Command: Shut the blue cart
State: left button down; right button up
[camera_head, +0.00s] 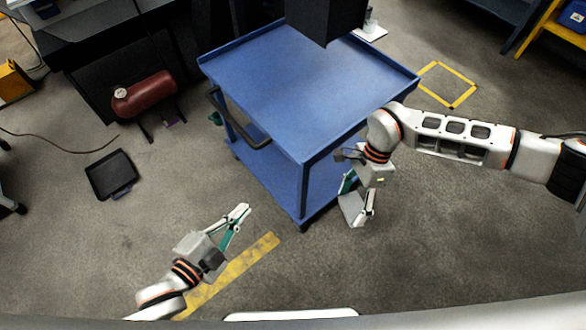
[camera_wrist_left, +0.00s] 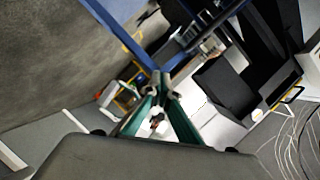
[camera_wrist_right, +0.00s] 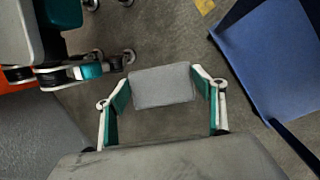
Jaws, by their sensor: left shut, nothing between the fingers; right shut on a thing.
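The blue cart (camera_head: 300,75) stands at the middle of the head view, with a flat top, a lower shelf (camera_head: 270,175) and a dark handle (camera_head: 240,122) on its left side. I see no door or drawer on the sides in view. Its blue surface also shows at the right of the right wrist view (camera_wrist_right: 270,60). My left gripper (camera_head: 241,213) is shut and empty, in front of the cart and apart from it. My right gripper (camera_head: 358,207) is by the cart's right front corner, shut on a grey block (camera_wrist_right: 162,86).
A dark box (camera_head: 325,18) is over the cart's back edge. A red tank (camera_head: 146,93) and a black tray (camera_head: 111,174) are on the floor at left. Yellow tape (camera_head: 228,275) marks the floor in front. Floor right of the cart is mostly clear.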

pick_arm(q)
jog(key=w+d+m+h, duration=0.1)
jog(key=d+m+h, duration=0.15)
jog(key=m, duration=0.25)
jog(key=m+g+h+b, duration=0.2)
jog(key=m+h, duration=0.2)
jog(key=m, duration=0.2)
send_near(319, 150)
jog(key=shift+s+a+f, duration=0.2)
jog(key=shift+s+f, duration=0.15)
jog(key=shift+f, duration=0.2)
jog(key=shift+x, duration=0.85)
pick_arm(e)
jog(key=s+d+f+m+y, duration=0.1)
jog(key=s+f+m, duration=0.3)
jog(key=f, duration=0.4)
jog(key=s+f+m+t, duration=0.1)
jog(key=s+f+m, duration=0.3)
jog(key=f, duration=0.4)
jog(key=shift+s+d+t+y, duration=0.3)
jog(key=shift+s+d+y, duration=0.1)
jog(key=shift+s, duration=0.15)
pick_arm(q)
jog(key=shift+r, duration=0.1)
